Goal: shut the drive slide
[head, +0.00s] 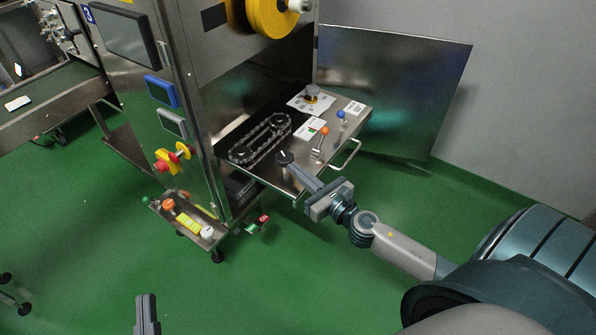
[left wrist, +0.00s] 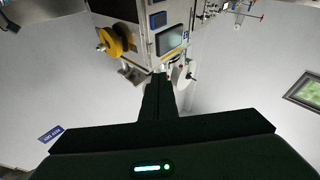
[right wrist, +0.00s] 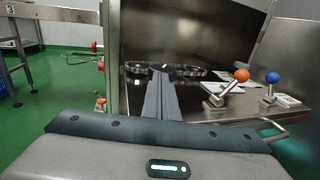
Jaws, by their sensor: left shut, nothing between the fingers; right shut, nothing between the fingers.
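The drive slide (head: 262,172) is a metal drawer standing out of the machine cabinet in the head view. My left gripper (head: 146,298) is shut and empty, low over the floor, away from the slide.
A metal door panel (head: 392,85) stands open behind the slide. A small low platform (head: 188,222) with buttons stands left of the slide. A conveyor (head: 48,100) is at the far left.

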